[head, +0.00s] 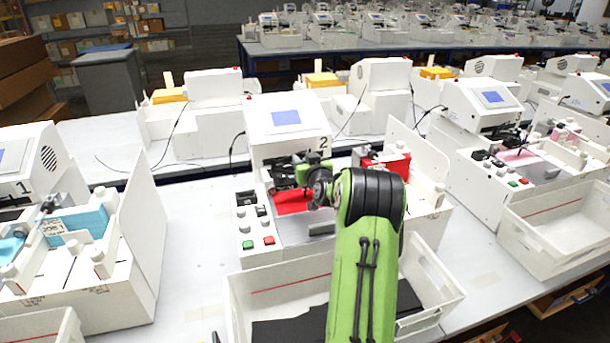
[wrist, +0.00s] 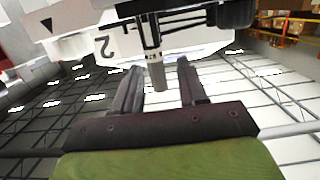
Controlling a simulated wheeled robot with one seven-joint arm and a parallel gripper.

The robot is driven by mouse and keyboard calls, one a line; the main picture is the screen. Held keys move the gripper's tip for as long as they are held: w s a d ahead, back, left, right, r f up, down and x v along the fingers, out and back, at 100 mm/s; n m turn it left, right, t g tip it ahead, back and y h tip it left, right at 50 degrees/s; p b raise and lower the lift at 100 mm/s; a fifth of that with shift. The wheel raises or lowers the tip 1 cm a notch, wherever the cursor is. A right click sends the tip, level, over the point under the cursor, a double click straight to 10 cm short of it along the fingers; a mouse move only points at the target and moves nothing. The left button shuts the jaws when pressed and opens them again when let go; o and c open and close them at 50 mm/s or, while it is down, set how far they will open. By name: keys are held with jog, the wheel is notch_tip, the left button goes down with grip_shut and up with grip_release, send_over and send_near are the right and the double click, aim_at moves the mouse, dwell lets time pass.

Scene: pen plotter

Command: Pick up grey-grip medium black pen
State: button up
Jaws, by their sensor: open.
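In the wrist view, the two dark fingers of my gripper (wrist: 159,67) are apart. A short grey cylinder (wrist: 157,77), which looks like the pen's grey grip, shows between them, with a gap on either side. It hangs from the dark pen holder (wrist: 150,34) of the machine marked 2. The rest of the pen is hidden or cannot be told from the holder. In the head view, my arm reaches over machine 2 (head: 287,121), and my fingers are hard to tell from the dark parts around the carriage (head: 283,172).
A red sheet (head: 292,201) lies under the carriage. Green and red buttons (head: 268,240) are at the machine's front. A white bin (head: 272,284) with dark contents stands before it, under my arm. Machine 1 (head: 90,262) is left, another (head: 485,140) right. Bare table (head: 190,240) lies between.

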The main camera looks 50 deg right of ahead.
grip_shut()
